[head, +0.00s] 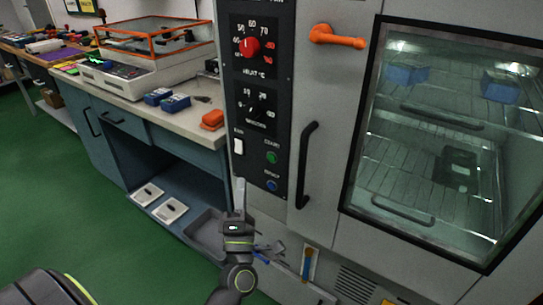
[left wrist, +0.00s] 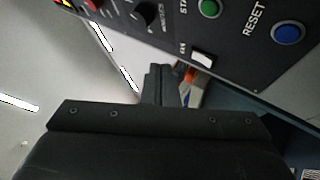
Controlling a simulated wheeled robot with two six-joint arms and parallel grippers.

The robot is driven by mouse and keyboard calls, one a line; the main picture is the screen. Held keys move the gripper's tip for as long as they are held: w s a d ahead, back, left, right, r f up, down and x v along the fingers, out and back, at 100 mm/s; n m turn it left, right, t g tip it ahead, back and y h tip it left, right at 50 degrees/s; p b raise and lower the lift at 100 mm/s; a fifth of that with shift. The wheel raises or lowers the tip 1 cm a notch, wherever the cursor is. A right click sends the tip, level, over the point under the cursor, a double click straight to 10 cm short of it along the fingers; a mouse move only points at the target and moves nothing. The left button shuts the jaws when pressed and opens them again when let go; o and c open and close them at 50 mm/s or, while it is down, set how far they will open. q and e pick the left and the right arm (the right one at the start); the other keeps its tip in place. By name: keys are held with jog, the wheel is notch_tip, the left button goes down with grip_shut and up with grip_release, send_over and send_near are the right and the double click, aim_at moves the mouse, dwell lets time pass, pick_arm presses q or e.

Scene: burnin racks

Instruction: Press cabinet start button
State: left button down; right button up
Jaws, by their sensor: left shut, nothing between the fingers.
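The cabinet's black control panel (head: 258,100) is ahead of me in the head view. The green start button (head: 271,158) is low on it, above the blue reset button (head: 271,185). In the left wrist view the green button (left wrist: 209,9) is at the top edge and the blue button (left wrist: 288,34) is to its right. My left gripper (head: 240,186) is shut and empty, pointing up in front of the panel's lower left edge, below and left of the green button. Its fingers (left wrist: 161,84) also show in the left wrist view, apart from the buttons. My right gripper is not in view.
A white rocker switch (head: 238,147), a red knob (head: 250,47) and a black knob (head: 254,107) share the panel. A black door handle (head: 306,165) and orange latch (head: 337,37) stick out to the right. A workbench (head: 188,118) stands left; green floor is clear.

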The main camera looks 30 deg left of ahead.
pick_arm(q)
jog(key=shift+w, duration=0.1)
send_near(271, 158)
jog(key=w+a+r, duration=0.2)
jog(key=a+r, duration=0.2)
jog(key=shift+w+d+r, duration=0.1)
jog(key=shift+w+d, duration=0.05)
jog(key=shift+w, duration=0.35)
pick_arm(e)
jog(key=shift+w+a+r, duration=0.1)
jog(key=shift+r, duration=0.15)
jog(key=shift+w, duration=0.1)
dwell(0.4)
pick_arm(q)
jog(key=shift+w, duration=0.2)
dwell(0.8)
jog(key=shift+w, duration=0.25)
